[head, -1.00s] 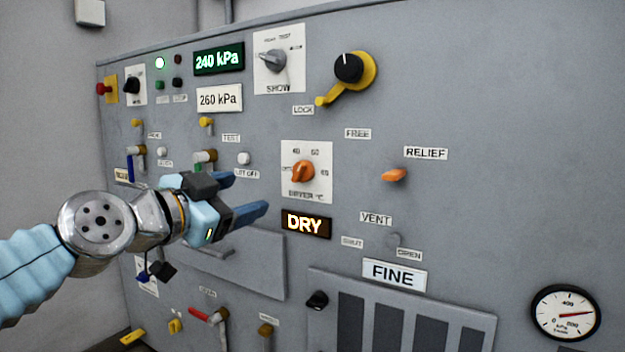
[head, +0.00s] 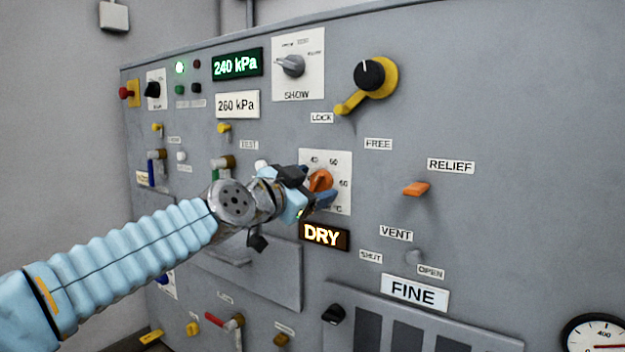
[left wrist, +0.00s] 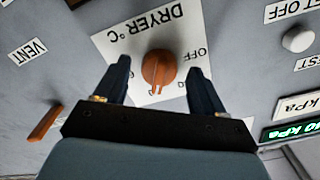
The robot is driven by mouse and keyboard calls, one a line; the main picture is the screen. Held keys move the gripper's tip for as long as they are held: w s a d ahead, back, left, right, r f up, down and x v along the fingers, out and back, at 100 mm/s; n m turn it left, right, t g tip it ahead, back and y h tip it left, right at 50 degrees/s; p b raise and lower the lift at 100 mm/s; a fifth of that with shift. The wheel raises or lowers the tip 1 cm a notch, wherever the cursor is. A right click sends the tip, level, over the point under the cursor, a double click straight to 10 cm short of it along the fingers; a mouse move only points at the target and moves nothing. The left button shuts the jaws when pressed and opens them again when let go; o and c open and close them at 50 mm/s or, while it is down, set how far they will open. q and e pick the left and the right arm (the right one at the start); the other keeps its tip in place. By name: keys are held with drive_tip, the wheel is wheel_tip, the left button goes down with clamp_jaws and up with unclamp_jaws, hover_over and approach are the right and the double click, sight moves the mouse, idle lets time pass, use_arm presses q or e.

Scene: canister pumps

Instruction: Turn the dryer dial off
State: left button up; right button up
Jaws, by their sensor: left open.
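The dryer dial (head: 320,180) is an orange knob on a white plate (head: 341,200) marked with temperatures, above the lit DRY sign (head: 324,236). My left gripper (head: 317,187) is at the dial in the head view and partly covers the plate's left and lower side. In the left wrist view, the picture is turned over; the dial (left wrist: 159,70) sits between the two spread dark fingers, with a gap on each side. The OFF mark (left wrist: 195,55) shows beside the dial. My right gripper is not in view.
The orange relief lever (head: 415,189) stands out to the right of the dial. A yellow lock lever (head: 350,103) with a black knob is above it. A grey SHOW knob (head: 291,65) is higher up. Several valve handles and labels fill the panel's left.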

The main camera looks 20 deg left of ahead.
use_arm(q)
drive_tip(key=shift+w+d, duration=0.1)
drive_tip(key=shift+w, duration=0.15)
drive_tip(key=c, duration=1)
drive_tip(key=shift+c, duration=0.2)
